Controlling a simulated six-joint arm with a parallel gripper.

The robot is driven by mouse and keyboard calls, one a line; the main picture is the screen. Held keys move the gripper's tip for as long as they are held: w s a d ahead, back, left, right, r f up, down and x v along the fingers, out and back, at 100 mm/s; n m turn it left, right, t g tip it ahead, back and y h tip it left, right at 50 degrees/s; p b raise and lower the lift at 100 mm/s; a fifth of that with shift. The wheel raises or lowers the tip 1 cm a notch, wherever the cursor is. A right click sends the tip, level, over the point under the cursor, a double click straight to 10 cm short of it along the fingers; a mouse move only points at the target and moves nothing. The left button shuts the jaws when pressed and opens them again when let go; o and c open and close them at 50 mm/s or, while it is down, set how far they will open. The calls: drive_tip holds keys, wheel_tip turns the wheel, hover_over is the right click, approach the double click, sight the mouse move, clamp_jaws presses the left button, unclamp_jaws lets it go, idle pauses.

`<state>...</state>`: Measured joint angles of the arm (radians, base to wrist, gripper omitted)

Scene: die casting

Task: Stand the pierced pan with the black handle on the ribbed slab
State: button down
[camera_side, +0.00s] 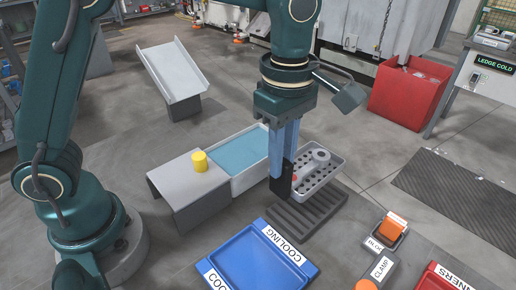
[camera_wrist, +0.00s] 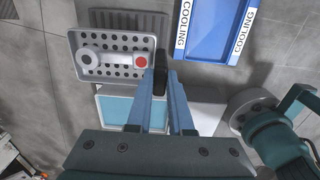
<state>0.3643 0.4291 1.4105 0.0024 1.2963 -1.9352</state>
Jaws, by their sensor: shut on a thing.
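The grey pierced pan (camera_side: 327,178) holds a pale cast part (camera_side: 317,160) with a red spot; the pan also shows in the wrist view (camera_wrist: 115,73). My gripper (camera_side: 283,178) is shut on the pan's black handle (camera_wrist: 160,72) and points down. The pan looks about level. The dark ribbed slab (camera_side: 304,213) lies on the floor just in front of the pan in the side view. In the wrist view the slab (camera_wrist: 130,20) sticks out past the pan's top edge, and the pan hides the rest. I cannot tell the gap between them.
The blue cooling tray (camera_side: 258,262) lies in front.

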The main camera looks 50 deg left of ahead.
drive_tip(key=shift+d+f, duration=0.4)
drive_tip(key=shift+f, duration=0.5)
drive_tip(key=shift+d+f, duration=0.35)
drive_tip(key=shift+f, duration=0.55)
drive_tip(key=shift+d+f, duration=0.4)
drive_tip(key=shift+f, duration=0.5)
drive_tip(key=c, duration=0.8)
unclamp_jaws()
drive_tip(key=shift+f, duration=0.15)
